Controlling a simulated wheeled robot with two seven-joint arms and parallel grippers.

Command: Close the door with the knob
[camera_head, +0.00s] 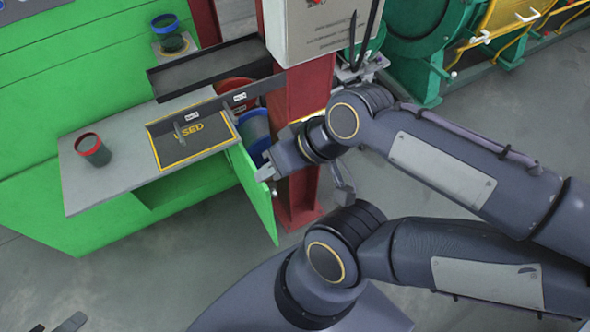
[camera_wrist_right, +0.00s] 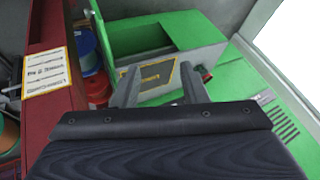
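The green door (camera_head: 253,195) stands open, swung out from the front of the green cabinet (camera_head: 60,185) below the grey worktop. My right gripper (camera_head: 266,173) is at the upper outer edge of the door. The knob does not show clearly; the gripper may hide it. In the wrist view my right gripper's two fingers (camera_wrist_right: 160,88) are spread apart, with nothing visible held between them. I cannot tell whether they touch the door. Dark tips of my left gripper (camera_head: 58,325) show at the lower left edge of the head view, mostly cut off.
A red post (camera_head: 303,190) stands close to the right of the door, with a grey box (camera_head: 320,30) above. A red-rimmed cup (camera_head: 92,150) sits on the worktop (camera_head: 85,190). Floor in front is clear.

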